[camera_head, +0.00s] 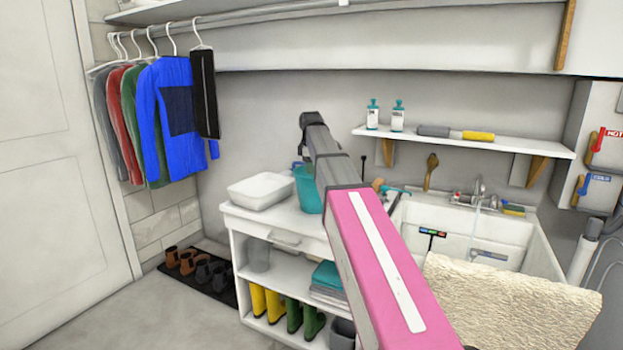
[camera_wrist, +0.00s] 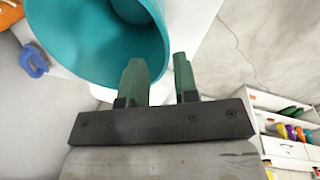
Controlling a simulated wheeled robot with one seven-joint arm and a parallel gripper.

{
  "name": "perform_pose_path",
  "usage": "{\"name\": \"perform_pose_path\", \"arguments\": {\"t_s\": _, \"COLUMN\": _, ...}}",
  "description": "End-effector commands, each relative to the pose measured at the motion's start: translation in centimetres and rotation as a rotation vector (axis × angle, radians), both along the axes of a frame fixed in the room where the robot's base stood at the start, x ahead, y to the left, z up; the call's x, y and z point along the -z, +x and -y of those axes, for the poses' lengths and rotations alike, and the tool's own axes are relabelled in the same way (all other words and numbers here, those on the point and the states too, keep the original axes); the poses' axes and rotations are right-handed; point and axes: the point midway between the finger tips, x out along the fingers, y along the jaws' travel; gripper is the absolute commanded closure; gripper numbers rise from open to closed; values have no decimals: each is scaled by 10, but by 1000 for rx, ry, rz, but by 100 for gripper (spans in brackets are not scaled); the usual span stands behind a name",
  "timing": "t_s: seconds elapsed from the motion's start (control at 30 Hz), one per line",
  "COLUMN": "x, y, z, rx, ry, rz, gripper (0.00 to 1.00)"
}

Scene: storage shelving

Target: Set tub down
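A teal bucket-like tub (camera_head: 308,188) stands at the right part of the white cabinet top (camera_head: 285,217), partly hidden behind my arm. In the wrist view the teal tub (camera_wrist: 100,45) shows large, its open mouth towards the camera. My gripper (camera_wrist: 158,70) has its two green fingers apart. The tub's rim lies between them in the picture, with a visible gap beside the right finger. I cannot tell whether the left finger touches the wall. A white rectangular tub (camera_head: 261,190) sits on the cabinet top to the left of the teal one.
A sink (camera_head: 470,235) with a tap is at the right, with a cream towel (camera_head: 510,305) in front. A wall shelf (camera_head: 465,140) holds two bottles and a brush. Boots stand in the cabinet below. Clothes (camera_head: 165,115) hang at the left.

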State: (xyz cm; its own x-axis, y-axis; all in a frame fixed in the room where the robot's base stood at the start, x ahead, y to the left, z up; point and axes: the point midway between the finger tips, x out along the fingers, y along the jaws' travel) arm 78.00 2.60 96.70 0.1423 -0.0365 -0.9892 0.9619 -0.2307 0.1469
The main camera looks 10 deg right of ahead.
Motion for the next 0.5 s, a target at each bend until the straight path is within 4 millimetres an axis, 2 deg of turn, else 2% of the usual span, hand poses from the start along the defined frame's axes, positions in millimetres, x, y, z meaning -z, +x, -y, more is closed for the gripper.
{"name": "perform_pose_path", "arguments": {"t_s": 0.1, "x": -23, "y": -2, "z": -1, "rx": 0, "ry": 0, "rz": 1, "gripper": 72}}
{"name": "perform_pose_path", "arguments": {"t_s": 0.2, "x": -36, "y": -5, "z": -1, "rx": 0, "ry": 0, "rz": 0, "gripper": 72}}
{"name": "perform_pose_path", "arguments": {"t_s": 0.33, "x": -49, "y": -7, "z": -2, "rx": 0, "ry": 0, "rz": 0, "gripper": 72}}
{"name": "perform_pose_path", "arguments": {"t_s": 0.5, "x": -55, "y": -8, "z": -2, "rx": 0, "ry": 0, "rz": -1, "gripper": 72}}
